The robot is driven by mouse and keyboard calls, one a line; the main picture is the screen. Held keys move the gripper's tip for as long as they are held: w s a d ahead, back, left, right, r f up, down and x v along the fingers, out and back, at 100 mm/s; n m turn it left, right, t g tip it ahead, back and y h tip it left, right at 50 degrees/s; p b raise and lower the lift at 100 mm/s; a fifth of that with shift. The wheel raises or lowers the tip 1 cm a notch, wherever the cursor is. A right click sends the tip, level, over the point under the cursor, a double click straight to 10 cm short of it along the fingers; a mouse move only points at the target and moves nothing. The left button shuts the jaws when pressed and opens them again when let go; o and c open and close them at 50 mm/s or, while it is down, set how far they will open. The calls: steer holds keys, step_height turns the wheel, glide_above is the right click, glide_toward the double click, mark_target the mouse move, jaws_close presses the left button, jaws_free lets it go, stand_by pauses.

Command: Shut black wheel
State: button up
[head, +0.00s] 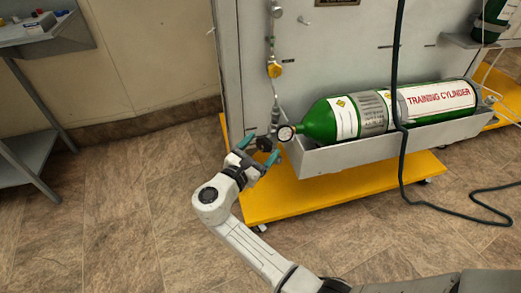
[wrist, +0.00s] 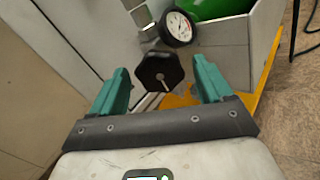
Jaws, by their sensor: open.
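The black wheel (wrist: 160,72) is a dark, many-sided knob on the cylinder's valve fitting, below and left of a round white gauge (wrist: 177,28). In the head view the wheel (head: 264,144) is small and sits just left of the gauge (head: 286,132). My gripper (head: 259,150) is open, with its teal fingers on either side of the wheel in the picture. In the wrist view my gripper (wrist: 161,85) has the wheel centred between its fingertips, with visible gaps on both sides. I cannot tell whether the fingertips reach the wheel's depth.
A green training cylinder (head: 345,116) lies in a grey trough (head: 350,155) on a yellow wheeled base (head: 320,190). A yellow valve (head: 274,70) is on the pipe above. A dark hose (head: 400,80) hangs at right. A grey side table (head: 45,45) stands at left. The floor between is clear.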

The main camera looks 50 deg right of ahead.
steer(key=c, duration=1)
steer(key=shift+c, duration=0.2)
